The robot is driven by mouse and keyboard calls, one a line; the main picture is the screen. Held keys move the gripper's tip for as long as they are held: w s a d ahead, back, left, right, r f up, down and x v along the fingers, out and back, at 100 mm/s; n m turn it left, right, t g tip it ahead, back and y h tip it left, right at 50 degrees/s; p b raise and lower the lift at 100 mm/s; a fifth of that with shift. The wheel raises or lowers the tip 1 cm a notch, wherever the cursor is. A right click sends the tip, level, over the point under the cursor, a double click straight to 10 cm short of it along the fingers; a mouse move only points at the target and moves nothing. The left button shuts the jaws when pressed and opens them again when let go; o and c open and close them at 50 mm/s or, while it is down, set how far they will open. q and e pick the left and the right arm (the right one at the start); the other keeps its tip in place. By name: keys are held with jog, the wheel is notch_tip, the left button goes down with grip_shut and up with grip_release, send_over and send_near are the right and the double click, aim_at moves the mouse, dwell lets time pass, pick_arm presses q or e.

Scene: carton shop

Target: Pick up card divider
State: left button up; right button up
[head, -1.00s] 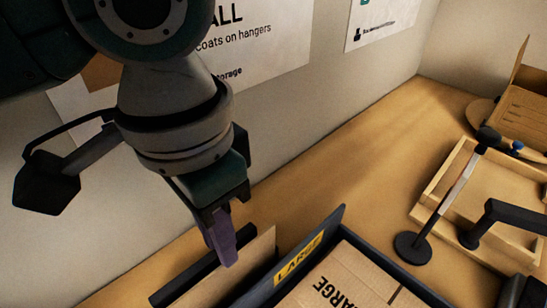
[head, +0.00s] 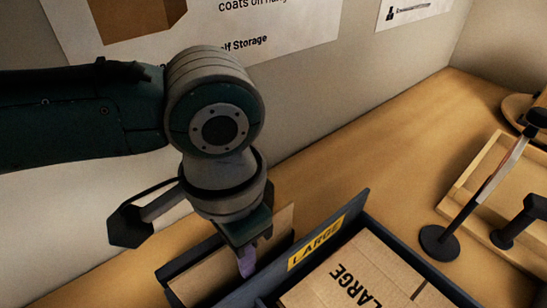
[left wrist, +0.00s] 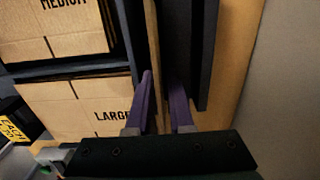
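The card divider (head: 232,272) is a thin brown cardboard sheet standing on edge in a dark slotted holder (head: 182,259), left of the box marked LARGE. My left gripper (head: 246,262) points down at the divider's upper edge, its purple fingers partly hidden by the hand. In the left wrist view the fingers (left wrist: 164,105) are apart. The divider shows there as a narrow tan strip (left wrist: 151,40) running down between them. I see a gap on at least one side of it, so the fingers are not closed on it. My right gripper is not in view.
A dark bin wall with a yellow LARGE label (head: 316,243) stands close to the right of the gripper, with flat LARGE cartons (head: 350,275) behind it. Flat MEDIUM cartons (left wrist: 60,35) show in the left wrist view. A wooden tray (head: 470,187) and a post on a round black base (head: 439,242) stand further right.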

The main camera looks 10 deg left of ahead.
pick_arm(q)
grip_shut()
dwell(0.4)
jog(key=shift+r, duration=0.15)
notch_tip(320, 180, up, 37)
jog(key=p, duration=2.6)
jog(key=shift+p, duration=0.4)
